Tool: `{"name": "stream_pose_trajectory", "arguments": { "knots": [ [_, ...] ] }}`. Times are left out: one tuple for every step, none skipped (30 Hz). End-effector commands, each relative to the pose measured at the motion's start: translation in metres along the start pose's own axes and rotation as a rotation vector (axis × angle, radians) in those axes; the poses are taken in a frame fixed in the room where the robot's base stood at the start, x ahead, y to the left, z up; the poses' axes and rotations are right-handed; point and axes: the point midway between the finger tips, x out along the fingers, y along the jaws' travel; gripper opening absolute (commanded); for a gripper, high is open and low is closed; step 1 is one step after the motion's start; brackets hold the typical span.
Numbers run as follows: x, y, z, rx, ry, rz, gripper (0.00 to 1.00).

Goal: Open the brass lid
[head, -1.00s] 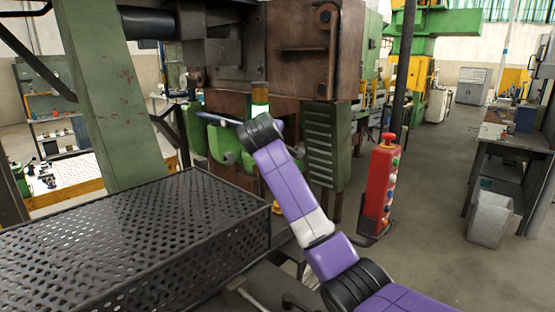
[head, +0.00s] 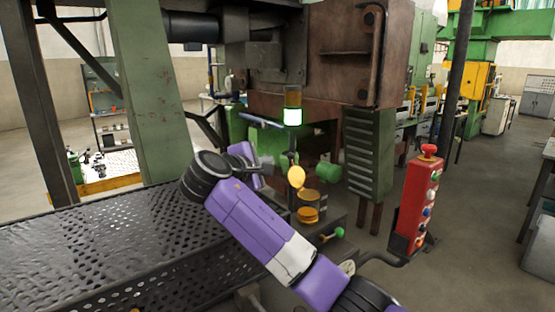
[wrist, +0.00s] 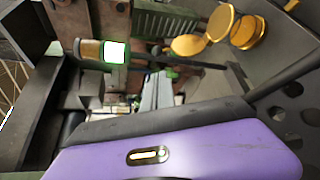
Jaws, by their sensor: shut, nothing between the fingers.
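A round brass disc (head: 297,177), which looks like the brass lid, stands tilted up on edge above a small brass-coloured pot (head: 308,214) on the machine's ledge. In the wrist view, round brass pieces show at the top right, with one disc (wrist: 188,45) apart from the others; I cannot tell for certain which is the lid. My gripper (head: 266,163) is left of the disc in the head view, close to it and seemingly not touching. It is shut and empty. Its fingertips are small and partly hidden by my wrist in the head view.
A signal lamp (head: 292,116) glows green-white above the disc. A green cylinder (head: 328,171) and a green-knobbed lever (head: 339,233) are to the right. A red button post (head: 417,200) stands farther right. A perforated black metal deck (head: 90,250) fills the lower left.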

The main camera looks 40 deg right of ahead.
Motion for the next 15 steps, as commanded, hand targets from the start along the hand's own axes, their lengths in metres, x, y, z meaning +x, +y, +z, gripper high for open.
{"name": "stream_pose_trajectory", "arguments": {
  "knots": [
    [0.006,0.001,0.002,-0.001,-0.003,-0.002,0.00],
    [0.009,0.001,0.002,-0.001,-0.004,-0.003,0.00],
    [0.015,0.001,0.002,-0.001,-0.003,-0.003,0.00],
    [0.020,0.001,0.002,0.000,-0.002,-0.003,0.00],
    [0.025,0.001,0.002,0.000,-0.003,-0.004,0.00],
    [0.032,0.002,0.002,-0.001,-0.003,-0.003,0.00],
    [0.038,0.002,0.003,0.000,-0.004,-0.003,0.00],
    [0.044,0.002,0.003,0.001,-0.003,-0.003,0.00],
    [0.051,0.002,0.003,0.001,-0.003,-0.003,0.00],
    [0.056,0.002,0.003,0.000,-0.003,-0.002,0.00],
    [0.061,0.002,0.002,0.000,-0.002,-0.003,0.00],
    [0.067,0.001,0.002,0.001,-0.001,-0.003,0.00],
    [0.071,0.001,0.002,0.001,-0.001,-0.003,0.00],
    [0.075,0.001,0.002,0.000,-0.001,-0.003,0.00],
    [0.080,0.001,0.002,0.001,-0.001,-0.002,0.00]
  ]
}}
